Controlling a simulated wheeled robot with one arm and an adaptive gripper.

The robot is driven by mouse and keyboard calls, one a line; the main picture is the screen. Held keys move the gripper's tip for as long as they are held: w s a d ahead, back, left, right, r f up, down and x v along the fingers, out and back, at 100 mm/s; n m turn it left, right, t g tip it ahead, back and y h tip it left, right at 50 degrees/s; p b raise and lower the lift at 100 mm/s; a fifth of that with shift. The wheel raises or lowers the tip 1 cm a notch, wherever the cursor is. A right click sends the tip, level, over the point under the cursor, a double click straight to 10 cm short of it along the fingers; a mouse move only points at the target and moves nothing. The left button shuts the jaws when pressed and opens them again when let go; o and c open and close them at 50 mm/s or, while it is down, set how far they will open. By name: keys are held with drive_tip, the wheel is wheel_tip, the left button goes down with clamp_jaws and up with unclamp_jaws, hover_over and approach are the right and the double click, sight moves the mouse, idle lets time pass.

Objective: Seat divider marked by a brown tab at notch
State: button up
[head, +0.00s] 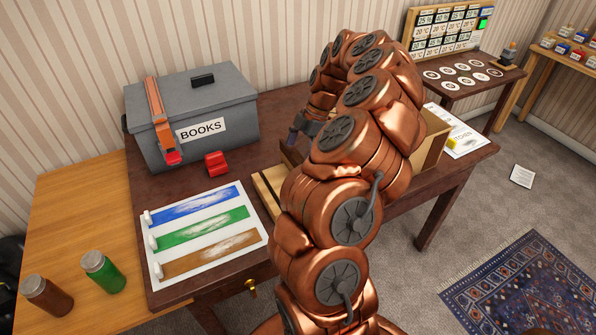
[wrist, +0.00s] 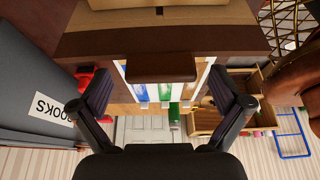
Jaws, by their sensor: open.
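A dark brown tab (wrist: 160,67) shows in the wrist view, centred between the fingers and beyond their tips. A wooden edge (wrist: 160,18) lies behind it; whether the tab's divider stands in a notch there cannot be seen. My gripper (wrist: 160,90) is open and empty, one finger at each side of the tab and apart from it. In the head view my copper arm hides most of the gripper and the tab. Part of a wooden box (head: 432,140) shows right of the arm, and pale wooden strips (head: 266,194) show left of it.
A grey box marked BOOKS (head: 188,115) stands at the back left of the dark table, with a red block (head: 216,163) in front. A sheet with blue, green and brown bands (head: 205,228) lies nearer. Two jars (head: 102,272) stand on the lighter table.

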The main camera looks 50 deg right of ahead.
drive_tip(key=shift+a+f, duration=0.2)
drive_tip(key=shift+f, duration=0.15)
drive_tip(key=shift+c, duration=0.2)
drive_tip(key=c, duration=1.4)
